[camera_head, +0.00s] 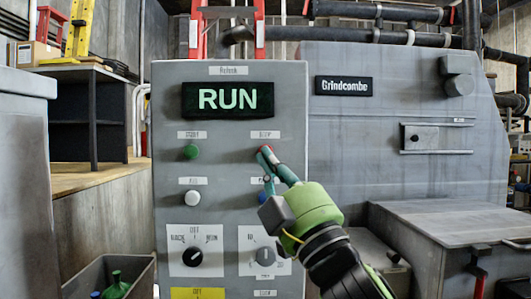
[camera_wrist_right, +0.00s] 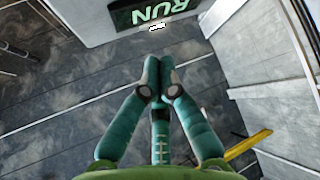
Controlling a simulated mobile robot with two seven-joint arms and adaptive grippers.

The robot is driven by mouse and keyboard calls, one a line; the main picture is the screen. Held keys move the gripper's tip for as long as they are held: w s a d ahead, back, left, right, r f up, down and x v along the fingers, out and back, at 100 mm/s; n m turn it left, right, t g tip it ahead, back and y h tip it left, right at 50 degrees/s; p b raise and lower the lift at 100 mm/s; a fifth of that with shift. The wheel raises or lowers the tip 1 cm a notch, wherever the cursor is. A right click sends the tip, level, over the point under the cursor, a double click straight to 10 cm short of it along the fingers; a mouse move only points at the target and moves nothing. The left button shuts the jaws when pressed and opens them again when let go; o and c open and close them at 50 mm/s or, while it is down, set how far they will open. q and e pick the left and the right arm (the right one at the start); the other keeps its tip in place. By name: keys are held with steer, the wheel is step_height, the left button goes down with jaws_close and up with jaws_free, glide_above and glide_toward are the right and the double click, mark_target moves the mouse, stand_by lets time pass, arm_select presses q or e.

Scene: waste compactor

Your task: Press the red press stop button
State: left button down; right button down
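The grey control panel (camera_head: 230,120) stands in the middle of the head view with a lit green RUN display (camera_head: 228,99). A small red patch (camera_head: 264,150), which looks like the red button, shows under the upper right label, mostly hidden by my right fingertips. My right gripper (camera_head: 268,157) has its teal fingers drawn together at that spot. Whether they touch the button or press it in, I cannot tell. In the right wrist view the fingertips (camera_wrist_right: 158,70) meet with nothing between them, and the display is upside down beyond. My left gripper is not in view.
A green button (camera_head: 191,152), a white button (camera_head: 192,198) and a black dial (camera_head: 193,257) are on the panel's left. A partly hidden blue button (camera_head: 263,197) and a grey dial (camera_head: 266,257) are near my right gripper. A bin (camera_head: 140,280) stands lower left.

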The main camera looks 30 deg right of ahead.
steer(key=w+d, duration=0.4)
steer(key=w, duration=0.3)
steer(key=shift+w+d+b, duration=0.3)
steer(key=shift+w, duration=0.1)
stand_by(1.4)
steer(key=shift+w+d, duration=0.2)
steer(key=shift+w, duration=0.05)
steer(key=shift+w+d, duration=0.3)
steer(key=shift+w, duration=0.1)
stand_by(0.9)
stand_by(0.4)
steer(key=shift+s+a, duration=0.45)
steer(key=shift+s, duration=0.3)
